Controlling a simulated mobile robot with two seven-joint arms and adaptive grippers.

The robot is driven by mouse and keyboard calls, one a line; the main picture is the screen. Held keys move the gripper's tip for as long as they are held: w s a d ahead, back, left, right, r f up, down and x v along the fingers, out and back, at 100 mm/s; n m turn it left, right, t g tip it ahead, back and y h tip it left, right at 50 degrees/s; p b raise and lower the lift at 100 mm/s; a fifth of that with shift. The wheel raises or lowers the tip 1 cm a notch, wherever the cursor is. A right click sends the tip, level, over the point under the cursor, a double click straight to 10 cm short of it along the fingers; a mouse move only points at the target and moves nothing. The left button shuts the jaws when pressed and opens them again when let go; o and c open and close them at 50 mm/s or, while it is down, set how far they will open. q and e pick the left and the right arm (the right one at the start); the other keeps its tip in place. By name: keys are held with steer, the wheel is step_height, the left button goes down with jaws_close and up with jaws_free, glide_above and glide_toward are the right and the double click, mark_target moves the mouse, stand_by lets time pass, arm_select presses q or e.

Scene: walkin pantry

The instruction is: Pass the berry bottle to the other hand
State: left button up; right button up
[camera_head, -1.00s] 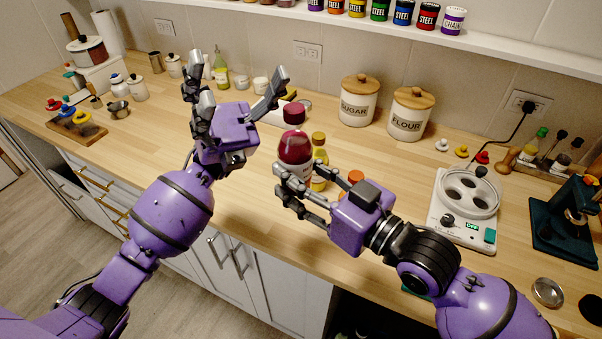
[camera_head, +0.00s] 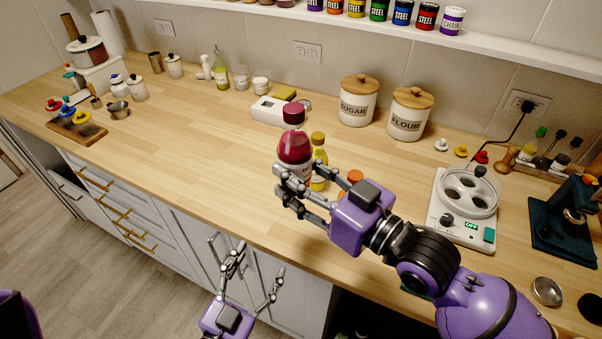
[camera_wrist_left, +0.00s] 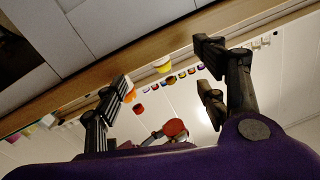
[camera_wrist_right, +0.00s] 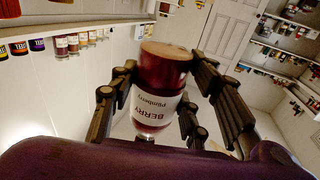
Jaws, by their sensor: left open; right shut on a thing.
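The berry bottle (camera_head: 295,150) is dark red with a dark red cap and a white label. In the right wrist view the bottle (camera_wrist_right: 160,88) stands between the fingers, its label reading "BERRY". My right gripper (camera_head: 290,188) is shut on the bottle's lower part and holds it roughly upright over the counter. My left gripper (camera_head: 253,275) is open and empty, below and to the left of the bottle, in front of the cabinet doors. In the left wrist view its spread fingers (camera_wrist_left: 165,85) have nothing between them.
On the wooden counter (camera_head: 190,150), a yellow bottle (camera_head: 319,165) and an orange-capped item (camera_head: 354,177) stand close to the right gripper. Sugar (camera_head: 359,102) and flour (camera_head: 408,114) canisters stand behind. A white hot plate (camera_head: 463,215) is to the right. The counter's left middle is clear.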

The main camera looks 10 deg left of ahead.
arm_select(q)
steer(key=s+a+f+n+g+y, duration=0.2)
steer(key=s+a+f+g, duration=0.1)
steer(key=s+f, duration=0.4)
steer(key=s+a+f+n+g+y, duration=0.2)
steer(key=s+f+g, duration=0.3)
steer(key=f, duration=0.8)
steer(key=s+a+n, duration=0.1)
steer(key=s, duration=0.1)
steer(key=shift+s+a+g+y, duration=0.3)
steer(key=shift+a+g, duration=0.1)
